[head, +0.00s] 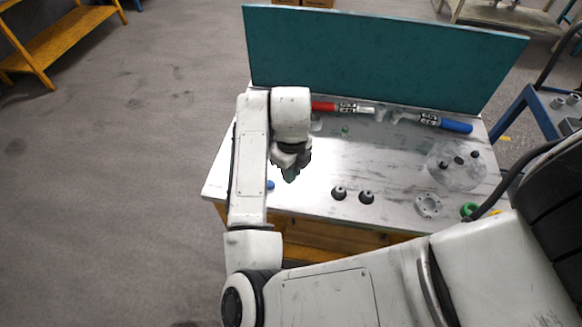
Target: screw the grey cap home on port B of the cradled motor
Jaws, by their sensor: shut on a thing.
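My gripper (290,173) points down over the left part of the white table. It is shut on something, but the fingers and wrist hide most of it. A dark greenish patch shows at the fingertips, and I cannot tell whether it is finger or held thing. I cannot make out the grey cap for certain. The cradled motor and its port B are not clearly recognisable. A pale grey rounded piece with dark knobs (455,172) sits at the table's right, well away from my gripper.
The white table (390,160) has a teal back panel (380,60). Two dark round pieces (353,195), a grey flanged ring (428,206) and a green ring (468,210) lie near the front. The table's middle is clear.

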